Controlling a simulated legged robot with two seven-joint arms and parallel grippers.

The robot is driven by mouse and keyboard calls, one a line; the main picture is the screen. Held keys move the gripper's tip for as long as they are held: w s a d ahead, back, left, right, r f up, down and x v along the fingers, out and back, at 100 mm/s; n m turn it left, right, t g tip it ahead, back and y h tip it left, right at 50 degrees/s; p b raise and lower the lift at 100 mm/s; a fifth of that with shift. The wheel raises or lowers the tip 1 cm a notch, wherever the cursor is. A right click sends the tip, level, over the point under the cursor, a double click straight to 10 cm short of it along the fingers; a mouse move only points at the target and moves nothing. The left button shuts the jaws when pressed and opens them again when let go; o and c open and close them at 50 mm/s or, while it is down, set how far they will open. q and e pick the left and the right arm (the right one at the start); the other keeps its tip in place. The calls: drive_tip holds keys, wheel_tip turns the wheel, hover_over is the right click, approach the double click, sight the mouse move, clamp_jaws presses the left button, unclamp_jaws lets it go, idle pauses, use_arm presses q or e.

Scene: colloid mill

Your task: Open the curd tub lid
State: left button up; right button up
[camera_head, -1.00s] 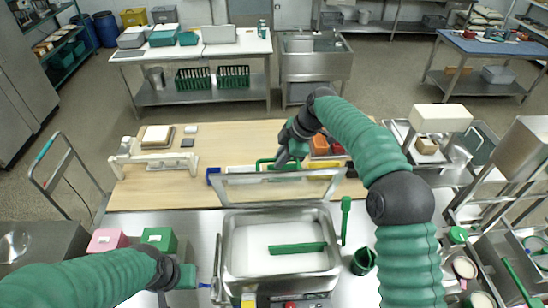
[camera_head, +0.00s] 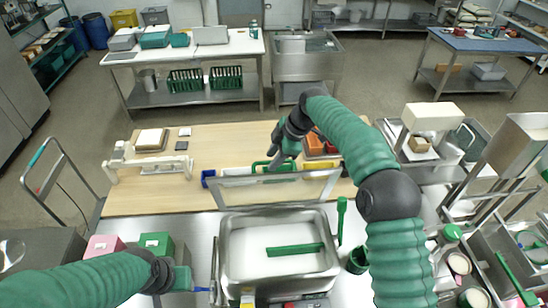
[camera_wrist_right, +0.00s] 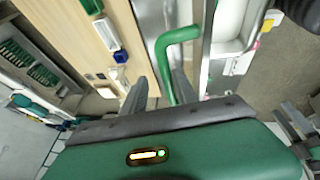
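The curd tub (camera_head: 228,262) is a steel basin with white contents, in front of me in the head view. A green bar (camera_head: 294,249) lies across it. Its framed lid (camera_head: 290,189) is raised, tilted up at the tub's far side. A green handle (camera_head: 283,167) is at the lid's top edge; it shows as a bent bar in the right wrist view (camera_wrist_right: 178,37). My right gripper (camera_head: 273,162) is at this handle. Its fingers (camera_wrist_right: 161,85) stand apart, one each side of the bar, with a visible gap. My left gripper (camera_head: 203,289) is low beside the tub's left side; its fingers are unclear.
A wooden table (camera_head: 140,201) lies behind the tub, with a white stand (camera_head: 150,168) and orange and yellow bins (camera_head: 314,145). Pink (camera_head: 104,246) and green boxes (camera_head: 157,243) stand left of the tub. A green long-handled tool (camera_head: 341,220) stands at its right.

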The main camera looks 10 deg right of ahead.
drive_tip(key=shift+s+r, duration=0.1)
drive_tip(key=shift+s, duration=0.1)
drive_tip(key=shift+d+r, duration=0.2)
drive_tip(key=b+v, duration=0.2)
drive_tip(key=v, duration=0.6)
drive_tip(key=shift+w+d+r+b, duration=0.1)
drive_tip(key=shift+r+b, duration=0.1)
drive_tip(key=shift+b, duration=0.2)
drive_tip(key=p+v, duration=0.2)
drive_tip(key=v, duration=0.5)
drive_tip(key=shift+r, duration=0.4)
